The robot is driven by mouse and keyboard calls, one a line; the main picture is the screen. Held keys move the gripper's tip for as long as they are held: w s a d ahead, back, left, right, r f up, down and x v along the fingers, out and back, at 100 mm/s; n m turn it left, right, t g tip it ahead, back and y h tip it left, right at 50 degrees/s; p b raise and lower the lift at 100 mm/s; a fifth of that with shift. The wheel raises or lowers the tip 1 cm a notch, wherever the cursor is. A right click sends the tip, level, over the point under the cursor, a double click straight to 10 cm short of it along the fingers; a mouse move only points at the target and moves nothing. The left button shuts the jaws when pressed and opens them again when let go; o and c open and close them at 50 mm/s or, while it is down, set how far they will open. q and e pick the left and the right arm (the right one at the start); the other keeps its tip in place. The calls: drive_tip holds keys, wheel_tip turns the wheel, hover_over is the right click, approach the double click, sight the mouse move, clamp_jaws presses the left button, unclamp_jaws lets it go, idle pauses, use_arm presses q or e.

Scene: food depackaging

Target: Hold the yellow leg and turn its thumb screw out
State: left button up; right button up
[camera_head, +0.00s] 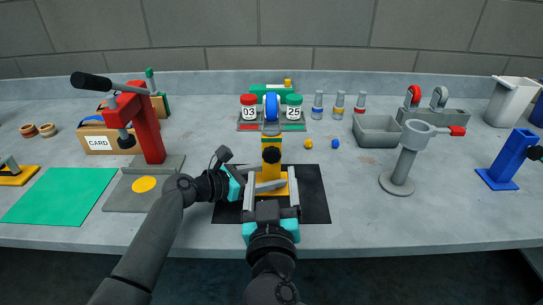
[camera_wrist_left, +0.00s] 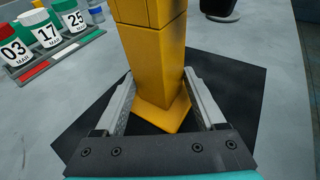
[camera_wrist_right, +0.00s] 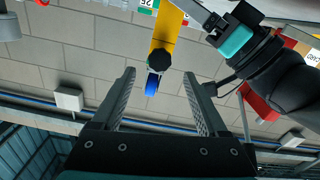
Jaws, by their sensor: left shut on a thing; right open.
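The yellow leg (camera_head: 272,171) stands upright on a black mat (camera_head: 316,205), with a blue round part (camera_head: 271,106) at its top. Its thumb screw (camera_head: 271,154) is a black knob on the side facing me; it also shows in the right wrist view (camera_wrist_right: 159,60). My left gripper (camera_head: 262,184) is shut on the lower leg, with one finger on each side in the left wrist view (camera_wrist_left: 160,85). My right gripper (camera_head: 271,177) is open and comes in from the front. In the right wrist view its fingertips (camera_wrist_right: 162,75) stand apart, with the knob between them in the picture.
Numbered jars (camera_head: 249,112) stand behind the leg. A blue bit (camera_head: 335,144) and a yellow bit (camera_head: 308,144) lie to its right. A red lever press (camera_head: 146,130) stands left and a grey stand (camera_head: 400,170) right.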

sight(272, 158)
drive_tip(key=shift+w, duration=3.6)
drive_tip(key=shift+c, duration=0.3)
clamp_jaws()
